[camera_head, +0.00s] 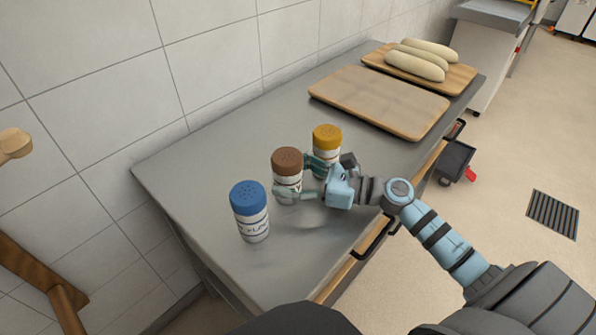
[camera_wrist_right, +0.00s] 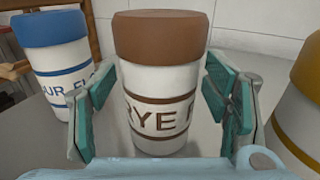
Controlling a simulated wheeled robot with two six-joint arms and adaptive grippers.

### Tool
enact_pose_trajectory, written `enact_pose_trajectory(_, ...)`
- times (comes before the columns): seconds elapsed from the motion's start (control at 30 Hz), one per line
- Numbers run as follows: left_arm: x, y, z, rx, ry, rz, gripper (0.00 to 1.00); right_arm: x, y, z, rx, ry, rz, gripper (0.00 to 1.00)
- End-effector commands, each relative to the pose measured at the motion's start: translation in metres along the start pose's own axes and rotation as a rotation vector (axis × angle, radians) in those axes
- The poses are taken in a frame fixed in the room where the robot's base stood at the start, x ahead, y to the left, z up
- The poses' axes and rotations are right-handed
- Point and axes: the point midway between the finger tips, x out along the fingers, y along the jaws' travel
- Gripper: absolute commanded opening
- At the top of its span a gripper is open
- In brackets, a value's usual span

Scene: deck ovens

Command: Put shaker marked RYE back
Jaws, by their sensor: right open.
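The shaker marked RYE, white with a brown lid and brown bands, stands upright on the steel table between two other shakers. It shows in the head view (camera_head: 287,166) and in the middle of the right wrist view (camera_wrist_right: 160,80). My right gripper (camera_head: 303,178) is open around it, with one teal finger on each side. In the right wrist view the fingers of this gripper (camera_wrist_right: 163,108) have visible gaps to the shaker's sides. My left gripper is in neither view.
A blue-lidded shaker (camera_head: 250,212) stands to the left and a yellow-lidded shaker (camera_head: 327,145) close to the right. An empty wooden board (camera_head: 380,100) lies farther back on the table (camera_head: 210,150). Another board (camera_head: 457,77) holds loaves. A tiled wall runs behind.

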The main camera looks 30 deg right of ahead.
Motion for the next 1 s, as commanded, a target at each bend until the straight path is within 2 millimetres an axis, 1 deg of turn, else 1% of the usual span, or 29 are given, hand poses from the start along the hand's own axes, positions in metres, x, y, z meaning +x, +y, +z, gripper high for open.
enact_pose_trajectory(0.03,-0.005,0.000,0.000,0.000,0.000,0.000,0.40,0.000,0.000,0.005,0.000,0.000,0.000,0.70)
enact_pose_trajectory(0.07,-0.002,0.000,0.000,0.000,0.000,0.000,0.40,-0.003,0.000,0.002,0.000,0.002,0.000,0.70)
enact_pose_trajectory(0.2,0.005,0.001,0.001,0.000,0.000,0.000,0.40,-0.026,0.000,-0.001,0.000,0.008,0.002,0.70)
enact_pose_trajectory(0.33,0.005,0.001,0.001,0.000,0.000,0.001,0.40,-0.050,0.000,0.000,0.000,0.009,0.002,0.70)
enact_pose_trajectory(0.47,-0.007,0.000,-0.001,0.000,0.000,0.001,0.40,-0.074,0.000,0.003,0.002,0.010,0.000,0.70)
enact_pose_trajectory(0.5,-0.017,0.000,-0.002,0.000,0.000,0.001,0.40,-0.084,0.000,0.005,0.006,0.011,0.001,0.70)
enact_pose_trajectory(0.63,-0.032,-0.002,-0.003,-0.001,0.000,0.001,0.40,-0.108,0.000,0.006,0.005,0.007,0.000,0.70)
enact_pose_trajectory(0.77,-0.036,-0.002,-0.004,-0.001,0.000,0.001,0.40,-0.119,0.000,0.004,0.002,0.003,-0.001,0.70)
enact_pose_trajectory(1.0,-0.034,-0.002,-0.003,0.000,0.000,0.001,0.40,-0.120,0.000,0.002,0.000,0.000,0.000,0.70)
